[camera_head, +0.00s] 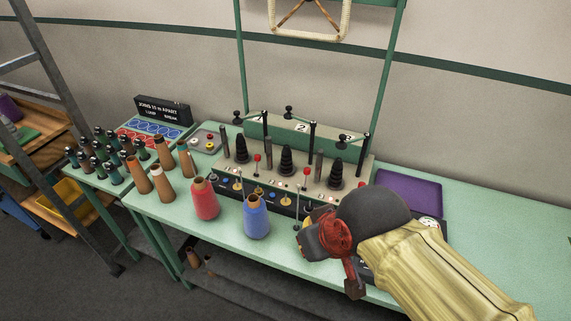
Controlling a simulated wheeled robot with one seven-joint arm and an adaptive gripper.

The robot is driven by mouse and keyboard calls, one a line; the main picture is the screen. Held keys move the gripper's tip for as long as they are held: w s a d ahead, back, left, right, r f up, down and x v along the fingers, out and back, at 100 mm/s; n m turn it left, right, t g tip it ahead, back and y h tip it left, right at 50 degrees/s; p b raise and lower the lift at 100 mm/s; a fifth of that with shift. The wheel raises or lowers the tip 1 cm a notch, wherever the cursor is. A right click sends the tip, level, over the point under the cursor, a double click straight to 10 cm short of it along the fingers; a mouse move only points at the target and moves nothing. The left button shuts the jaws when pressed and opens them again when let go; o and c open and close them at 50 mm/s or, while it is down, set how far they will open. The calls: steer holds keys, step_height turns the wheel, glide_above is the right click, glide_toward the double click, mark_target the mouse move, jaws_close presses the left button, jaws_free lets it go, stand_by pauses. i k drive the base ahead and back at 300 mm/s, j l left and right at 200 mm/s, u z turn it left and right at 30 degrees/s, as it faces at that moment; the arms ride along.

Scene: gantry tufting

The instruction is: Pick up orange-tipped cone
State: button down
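Several brown, bare-looking cones stand upright in a cluster at the left end of the green table. They include a front-left cone (138,176), a front-right cone (162,184), a back cone (163,153) and a right cone (186,162).
A red yarn cone (206,200) and a blue yarn cone (256,217) stand between the brown cones and my gripper. Behind them is a machine panel (240,180) with posts and black stepped cones. Dark spools (108,155) crowd the far left. A purple pad (408,192) lies right.

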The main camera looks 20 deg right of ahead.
mark_target(144, 186)
steer(key=u, duration=0.35)
steer(key=i+j+u, duration=0.25)
steer(key=u, duration=0.15)
steer(key=i+j+u, duration=0.1)
steer(key=i+u, duration=0.5)
steer(key=i, duration=1.1)
